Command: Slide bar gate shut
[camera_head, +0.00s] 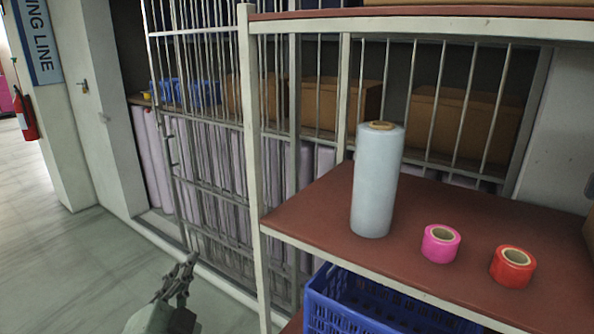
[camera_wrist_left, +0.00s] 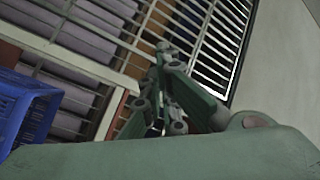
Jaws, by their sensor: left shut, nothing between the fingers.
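The bar gate (camera_head: 178,130) is a grey panel of upright metal bars in front of a storage recess. Its left edge stands apart from the white wall post on the left, with an open gap between them. Bars also show in the left wrist view (camera_wrist_left: 215,45). My left gripper (camera_head: 190,262) is low in front of the gate's lower left part in the head view, shut and empty. In the left wrist view its fingers (camera_wrist_left: 165,62) are together; whether they touch a bar cannot be told. My right gripper is not in view.
A shelf rack (camera_head: 310,203) stands close on the right, with a wrap roll (camera_head: 378,185), a pink tape roll (camera_head: 440,243) and a red tape roll (camera_head: 512,266). A blue crate (camera_head: 345,310) sits below. The floor (camera_head: 60,270) at left is clear.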

